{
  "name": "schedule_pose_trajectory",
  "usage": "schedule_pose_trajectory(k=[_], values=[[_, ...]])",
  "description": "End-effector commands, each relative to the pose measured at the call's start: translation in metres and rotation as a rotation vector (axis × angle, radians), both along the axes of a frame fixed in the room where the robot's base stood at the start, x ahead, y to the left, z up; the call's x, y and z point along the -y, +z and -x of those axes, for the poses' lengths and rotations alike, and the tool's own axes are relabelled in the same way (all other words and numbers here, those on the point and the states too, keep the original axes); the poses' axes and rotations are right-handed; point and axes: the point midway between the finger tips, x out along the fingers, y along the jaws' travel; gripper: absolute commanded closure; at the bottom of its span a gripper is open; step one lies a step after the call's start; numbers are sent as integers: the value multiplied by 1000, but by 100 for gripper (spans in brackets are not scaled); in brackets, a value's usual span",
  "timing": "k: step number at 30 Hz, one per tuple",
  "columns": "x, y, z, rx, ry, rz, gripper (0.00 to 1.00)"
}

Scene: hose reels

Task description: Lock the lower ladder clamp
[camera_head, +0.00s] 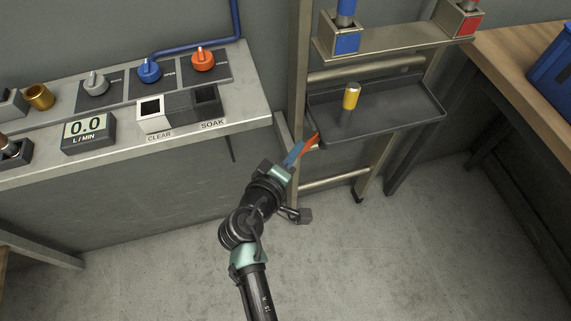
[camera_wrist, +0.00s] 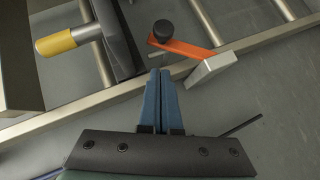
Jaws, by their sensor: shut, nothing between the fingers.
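The clamp on the ladder shows in the wrist view as an orange lever (camera_wrist: 183,47) with a black knob (camera_wrist: 163,30) at one end and a pale metal block (camera_wrist: 210,70) at the other. In the head view the orange lever (camera_head: 310,143) shows small at the tray's left, partly hidden by my gripper. My gripper (camera_wrist: 161,72) has blue fingers, shut together with nothing between them. Its tips are close to the lever, on the side away from the block; I cannot tell whether they touch. My gripper (camera_head: 298,147) also shows in the head view.
A shelf (camera_head: 400,38) with blue and red holders is higher up. A grey counter (camera_head: 225,115) stands left, a wooden bench (camera_head: 520,55) right.

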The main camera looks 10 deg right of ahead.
Motion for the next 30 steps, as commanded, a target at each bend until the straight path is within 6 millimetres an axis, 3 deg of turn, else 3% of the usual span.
schedule_pose_trajectory(k=[2, 10, 30], values=[[12, -6, -10, -1, -3, 1, 100], [39, -20, -8, -2, -1, 1, 100], [46, -19, -9, -3, 1, -38, 100]])
